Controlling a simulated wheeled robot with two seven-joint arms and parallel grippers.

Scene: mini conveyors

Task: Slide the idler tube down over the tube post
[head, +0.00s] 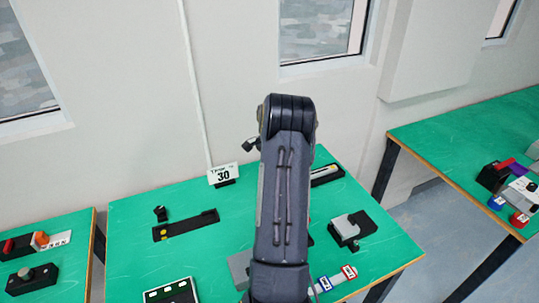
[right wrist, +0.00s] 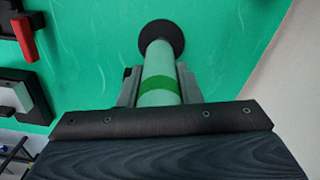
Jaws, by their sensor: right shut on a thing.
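In the right wrist view, the idler tube (right wrist: 159,88) is a pale cylinder with a green band. My right gripper (right wrist: 160,88) is shut on it, with a grey finger on each side. A round black disc (right wrist: 175,36) surrounds the tube's far end in that view, against the green table top. I cannot tell whether it is the post's foot or how far the tube is over the post. The post itself is hidden. In the head view my arm fills the middle and hides the tube and the right gripper. My left gripper is not in view.
On the green table (head: 130,250) stand a number sign (head: 223,174), a black bar with a yellow button (head: 185,226), a grey block on a black base (head: 350,228) and a black panel (head: 172,292). Other tables stand left and right. A wall is behind.

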